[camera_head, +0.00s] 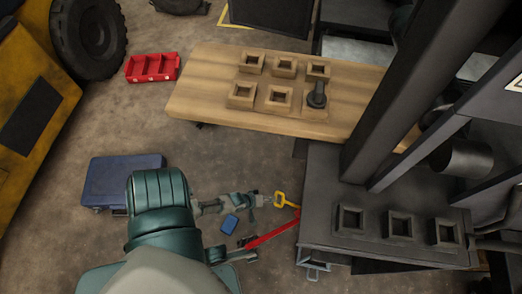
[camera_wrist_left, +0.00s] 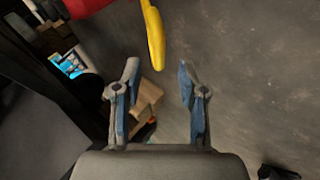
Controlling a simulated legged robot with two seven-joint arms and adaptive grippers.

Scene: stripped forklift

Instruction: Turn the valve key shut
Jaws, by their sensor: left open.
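The valve key seems to be the red bar (camera_head: 272,232) with a yellow loop handle (camera_head: 281,199) by the left side of the dark metal housing. My left gripper (camera_head: 262,200) is open and points at the yellow handle, just left of it. In the left wrist view the yellow handle (camera_wrist_left: 153,35) hangs just beyond the open fingertips (camera_wrist_left: 158,75), with nothing between the fingers, and a red part (camera_wrist_left: 85,7) shows at the top left. A dark jointed part, perhaps my right gripper (camera_head: 247,250), is near the bar's lower end; its grip is unclear.
The dark housing (camera_head: 325,190) with square sockets stands on the right, under a slanted dark post (camera_head: 395,100). A wooden table (camera_head: 200,95) with square blocks is behind. A blue case (camera_head: 120,175) and red tray (camera_head: 152,67) lie left on the floor.

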